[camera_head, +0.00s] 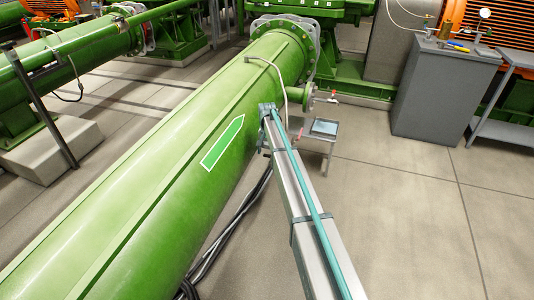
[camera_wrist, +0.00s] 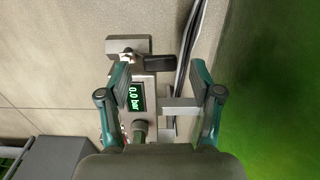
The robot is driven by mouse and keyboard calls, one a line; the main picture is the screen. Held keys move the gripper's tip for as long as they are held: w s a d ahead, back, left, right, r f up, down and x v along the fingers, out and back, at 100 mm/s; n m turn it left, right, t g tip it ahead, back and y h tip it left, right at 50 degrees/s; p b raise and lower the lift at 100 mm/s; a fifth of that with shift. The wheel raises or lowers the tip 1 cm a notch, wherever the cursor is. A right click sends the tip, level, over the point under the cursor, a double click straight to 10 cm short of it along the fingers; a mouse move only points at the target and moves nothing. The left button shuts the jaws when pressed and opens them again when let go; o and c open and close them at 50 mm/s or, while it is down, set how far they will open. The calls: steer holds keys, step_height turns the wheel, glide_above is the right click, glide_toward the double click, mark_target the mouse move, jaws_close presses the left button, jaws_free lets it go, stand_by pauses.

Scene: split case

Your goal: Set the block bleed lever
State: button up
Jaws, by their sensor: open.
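In the wrist view, my gripper (camera_wrist: 160,76) is open, with its two teal fingers spread wide and nothing between the pads held. A short black lever-like handle (camera_wrist: 160,62) sticks out at the top of the block, just beyond and between the fingertips. No contact with it is visible. The gripper body hides the lower part of the block. My gripper cannot be clearly made out in the head view.
A large green pipe (camera_head: 190,160) runs diagonally beside my arm. Dark cables (camera_wrist: 187,45) lie on the floor near the block. A small stand with a screen (camera_head: 325,127) stands right of the pipe. A grey cabinet (camera_head: 440,95) is at the upper right.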

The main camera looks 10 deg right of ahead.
steer(key=shift+f, duration=0.5)
steer(key=c, duration=1.1)
